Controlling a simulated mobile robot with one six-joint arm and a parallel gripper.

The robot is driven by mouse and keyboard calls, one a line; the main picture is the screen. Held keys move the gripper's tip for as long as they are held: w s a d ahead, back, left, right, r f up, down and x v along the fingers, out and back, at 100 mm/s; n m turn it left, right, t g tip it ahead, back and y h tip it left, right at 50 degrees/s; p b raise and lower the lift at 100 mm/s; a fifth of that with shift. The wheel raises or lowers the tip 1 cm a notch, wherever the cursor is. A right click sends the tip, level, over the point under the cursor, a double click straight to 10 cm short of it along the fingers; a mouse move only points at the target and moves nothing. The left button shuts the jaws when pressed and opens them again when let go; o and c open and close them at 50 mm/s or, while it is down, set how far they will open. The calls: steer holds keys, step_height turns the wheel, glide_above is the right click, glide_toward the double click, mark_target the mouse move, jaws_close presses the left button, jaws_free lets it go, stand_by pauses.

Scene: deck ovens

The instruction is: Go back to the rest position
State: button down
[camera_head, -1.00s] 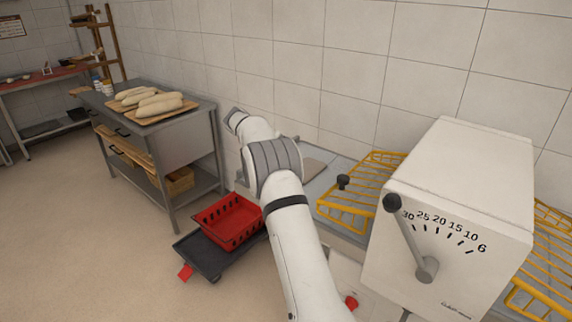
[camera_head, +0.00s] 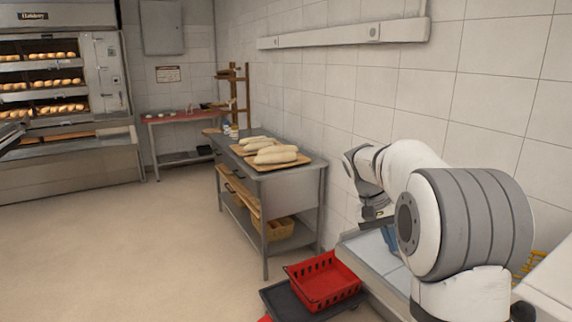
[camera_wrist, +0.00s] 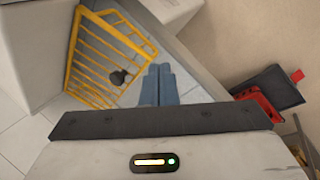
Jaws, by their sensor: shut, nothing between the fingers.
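My gripper (camera_wrist: 158,84) shows in the wrist view as two blue-grey fingers side by side, shut with nothing between them. They point over a pale grey worktop. In the head view my arm is folded at the right. The gripper end (camera_head: 388,238) hangs low there, partly hidden behind the large grey arm joint, above the worktop (camera_head: 362,250).
A yellow wire rack (camera_wrist: 105,55) with a black knob lies left of the fingers in the wrist view. A red crate (camera_head: 325,282) sits low on a dark base. A steel table (camera_head: 290,180) holds pale loaves. A deck oven (camera_head: 85,165) stands far left. The floor between is clear.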

steer(key=s+a+f+n+t+y, duration=0.1)
steer(key=s+a, duration=0.2)
steer(key=s, duration=0.5)
steer(key=s+a+f+n+t+y, duration=0.1)
steer(key=s+a+f+t+y, duration=0.1)
steer(key=s, duration=0.7)
steer(key=s+a+f+n+t+y, duration=0.1)
steer(key=s+a+f, duration=0.1)
steer(key=s+a, duration=0.3)
steer(key=s, duration=0.4)
steer(key=shift+n+t+y, duration=0.4)
